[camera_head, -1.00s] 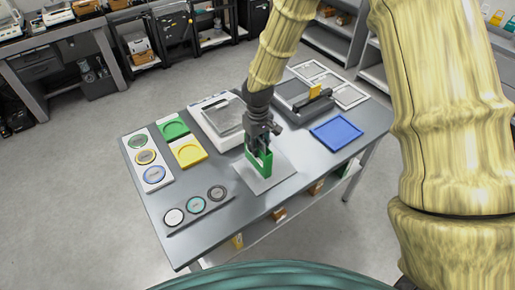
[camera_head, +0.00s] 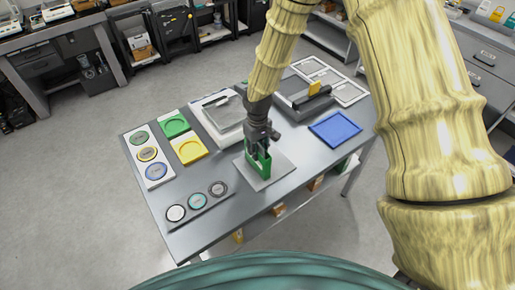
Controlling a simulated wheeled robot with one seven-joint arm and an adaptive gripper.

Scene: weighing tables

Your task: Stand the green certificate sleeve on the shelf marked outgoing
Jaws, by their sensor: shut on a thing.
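My gripper (camera_head: 259,144) is over the middle of the table, pointing down and shut on the green certificate sleeve (camera_head: 261,167). The sleeve is upright, a thin green piece. It is over a light grey square plate (camera_head: 284,169); I cannot tell whether its lower edge touches the plate. The fingers hide part of the sleeve's top. I cannot make out a shelf marked outgoing in this view.
The table (camera_head: 215,226) also holds a green tray (camera_head: 163,129), a yellow tray (camera_head: 203,154), a blue tray (camera_head: 313,128), a white board (camera_head: 157,183) with discs and a dark strip (camera_head: 190,219) with discs. Small boxes sit on a shelf below. Other benches stand behind.

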